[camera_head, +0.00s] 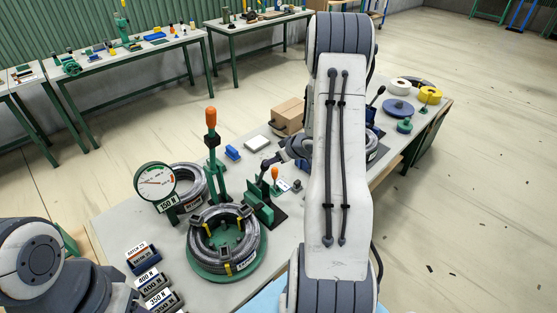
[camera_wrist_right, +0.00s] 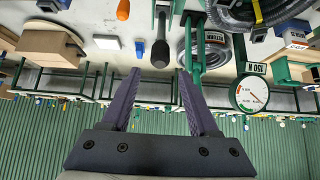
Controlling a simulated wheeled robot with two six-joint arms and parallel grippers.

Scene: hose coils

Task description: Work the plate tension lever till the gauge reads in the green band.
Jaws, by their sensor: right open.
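The round gauge (camera_head: 155,183) has a white face, a red needle and a 150 N tag; the markings are too small to read. The gauge also shows in the right wrist view (camera_wrist_right: 250,94). A tall green lever with an orange grip (camera_head: 211,118) stands upright behind the hose coil (camera_head: 257,235). In the right wrist view, a black-knobbed lever (camera_wrist_right: 160,52) shows between my right gripper's (camera_wrist_right: 157,75) spread fingertips, apart from both. The gripper is open and empty. My left gripper is out of view. Which lever is the plate tension lever is unclear.
The coil sits on a round green plate (camera_head: 215,277). Labelled blocks (camera_head: 148,281) lie at the front left. A cardboard box (camera_head: 287,115), a blue block (camera_head: 232,153) and a white block (camera_head: 257,143) stand behind. My right arm hides part of the table.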

